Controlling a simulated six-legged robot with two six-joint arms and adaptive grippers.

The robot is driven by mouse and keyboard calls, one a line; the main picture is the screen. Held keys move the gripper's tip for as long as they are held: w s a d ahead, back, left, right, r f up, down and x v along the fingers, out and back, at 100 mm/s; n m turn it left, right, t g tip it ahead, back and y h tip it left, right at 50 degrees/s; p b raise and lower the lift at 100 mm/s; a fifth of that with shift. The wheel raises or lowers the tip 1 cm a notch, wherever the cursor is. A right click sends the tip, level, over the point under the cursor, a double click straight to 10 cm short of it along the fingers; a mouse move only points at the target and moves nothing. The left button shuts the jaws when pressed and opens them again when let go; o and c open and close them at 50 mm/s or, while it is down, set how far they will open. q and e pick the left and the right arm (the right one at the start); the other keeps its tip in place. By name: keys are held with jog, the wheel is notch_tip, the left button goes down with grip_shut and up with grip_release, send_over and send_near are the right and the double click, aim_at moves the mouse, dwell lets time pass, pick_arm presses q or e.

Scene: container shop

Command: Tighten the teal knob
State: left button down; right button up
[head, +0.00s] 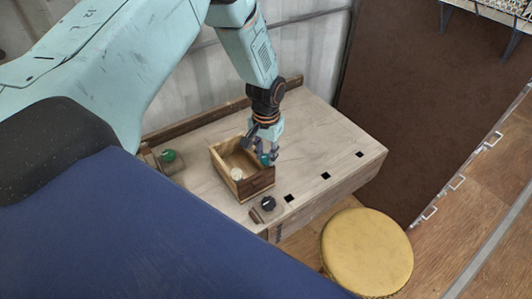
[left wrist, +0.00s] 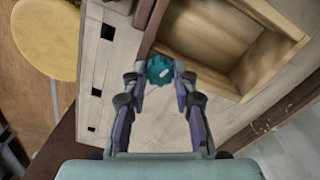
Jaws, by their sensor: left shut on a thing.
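The teal knob (left wrist: 159,69) sits at the side of an open wooden box, close to a corner; its mounting is hidden. It shows lobed edges in the left wrist view, and only a small part of the knob (head: 265,159) shows in the head view. My left gripper (left wrist: 160,80) is shut on the knob, with one finger on each side of it. In the head view the gripper (head: 261,155) reaches down from above, at the right side of the box. My right gripper is in neither view.
The open wooden box (head: 258,186) stands on a pale workbench (head: 320,135) and holds a small whitish thing (head: 237,174). A green knob (head: 168,155) is left of it, a black knob (head: 268,203) in front. A yellow-topped stool (head: 367,252) stands before the bench.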

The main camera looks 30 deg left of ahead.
aim_at(266, 157)
pick_arm(q)
jog(key=c, duration=1)
grip_release()
jog(key=shift+c, duration=0.2)
notch_tip(266, 157, up, 12)
